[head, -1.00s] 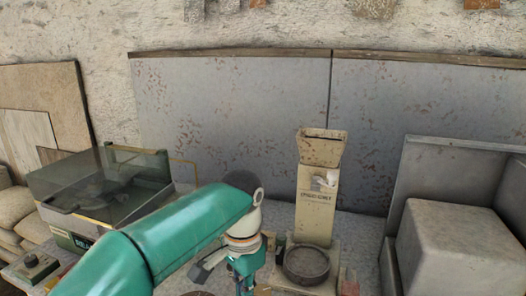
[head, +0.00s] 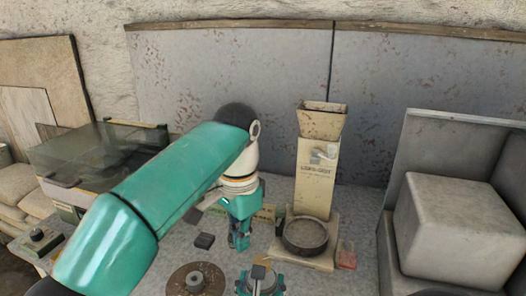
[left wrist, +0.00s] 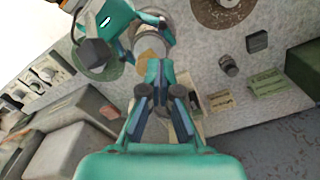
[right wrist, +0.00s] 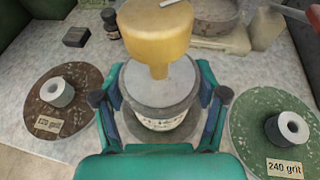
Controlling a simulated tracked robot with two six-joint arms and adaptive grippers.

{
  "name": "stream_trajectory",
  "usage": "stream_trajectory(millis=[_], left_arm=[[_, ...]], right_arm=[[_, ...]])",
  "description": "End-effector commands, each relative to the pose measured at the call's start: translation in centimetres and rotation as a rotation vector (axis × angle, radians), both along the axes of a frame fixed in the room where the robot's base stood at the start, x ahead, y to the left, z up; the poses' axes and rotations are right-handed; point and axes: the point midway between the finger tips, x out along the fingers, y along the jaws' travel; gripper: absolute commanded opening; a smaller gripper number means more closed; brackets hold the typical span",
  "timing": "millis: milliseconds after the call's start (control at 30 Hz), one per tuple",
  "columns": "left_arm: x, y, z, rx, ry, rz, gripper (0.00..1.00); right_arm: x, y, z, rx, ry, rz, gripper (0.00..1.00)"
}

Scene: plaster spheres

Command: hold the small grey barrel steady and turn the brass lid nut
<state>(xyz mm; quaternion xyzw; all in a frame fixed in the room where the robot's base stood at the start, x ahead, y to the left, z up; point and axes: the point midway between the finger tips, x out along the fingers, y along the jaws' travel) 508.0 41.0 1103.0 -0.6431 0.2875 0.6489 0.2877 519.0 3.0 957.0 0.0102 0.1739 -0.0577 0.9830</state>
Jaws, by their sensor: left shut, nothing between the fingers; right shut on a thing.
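In the right wrist view, the small grey barrel (right wrist: 160,110) stands upright between the fingers of my right gripper (right wrist: 161,96), which is shut on it. The brass lid nut (right wrist: 158,38) rises above the barrel's flat grey lid and partly covers it from view. My right gripper also shows at the bottom of the head view (head: 260,284). My left gripper (head: 239,240) points down beyond it, shut and empty. In the left wrist view, the left fingertips (left wrist: 160,70) are close together, near the brass nut (left wrist: 148,57); I cannot tell whether they touch it.
A brown 120 grit disc (right wrist: 68,118) lies left of the barrel, a green 240 grit disc (right wrist: 278,146) right. A dark block (head: 204,241) lies behind. A beige hopper machine (head: 316,178) with a round sieve (head: 305,235) and a large grey block (head: 455,225) stand right.

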Motion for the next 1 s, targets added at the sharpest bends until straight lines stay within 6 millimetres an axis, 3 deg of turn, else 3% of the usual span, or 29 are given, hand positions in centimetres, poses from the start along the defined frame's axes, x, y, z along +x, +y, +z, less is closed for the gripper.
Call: stream_trajectory(millis=[167, 467, 1000], left_arm=[[-0.2, -0.3, 0.1, 0.0, 0.0, -0.002, 0.0], [-1.9, -2.6, 0.7, 0.002, 0.004, -0.001, 0.0], [-2.0, -2.5, -4.8, 0.002, 0.005, 0.0, 0.0]], right_arm=[[0.0, 0.0, -0.1, 0.0, 0.003, -0.001, 0.41], [0.0, -0.1, -0.1, 0.0, 0.002, -0.001, 0.41], [0.0, 0.0, -0.1, 0.0, 0.002, -0.001, 0.41]])
